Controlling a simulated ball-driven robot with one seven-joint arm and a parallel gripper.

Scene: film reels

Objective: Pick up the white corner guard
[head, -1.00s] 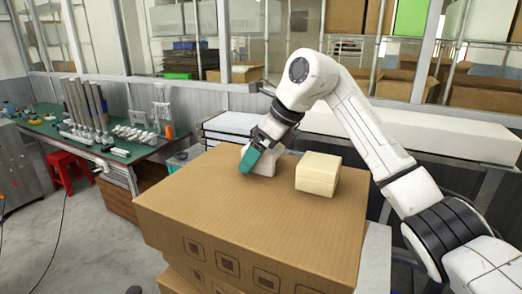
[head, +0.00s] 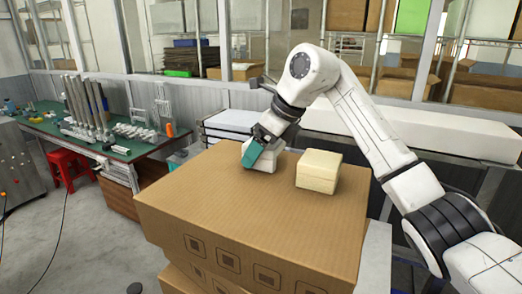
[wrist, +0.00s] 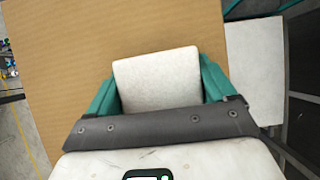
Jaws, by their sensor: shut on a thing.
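The white corner guard (wrist: 158,80) lies between the two teal fingers in the wrist view, with a flat pale face showing. In the head view the white corner guard (head: 264,162) is on top of the cardboard box, near its back edge, partly hidden behind my gripper. My gripper (head: 252,155) is shut on it, and the wrist view shows a finger of my gripper (wrist: 158,88) on each side of it. I cannot tell whether the guard touches the box top.
A cream block (head: 318,171) stands on the cardboard box (head: 240,210), just right of my gripper. The front and left of the box top are clear. A green workbench (head: 110,140) with metal parts and a red stool (head: 66,168) stand at the left.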

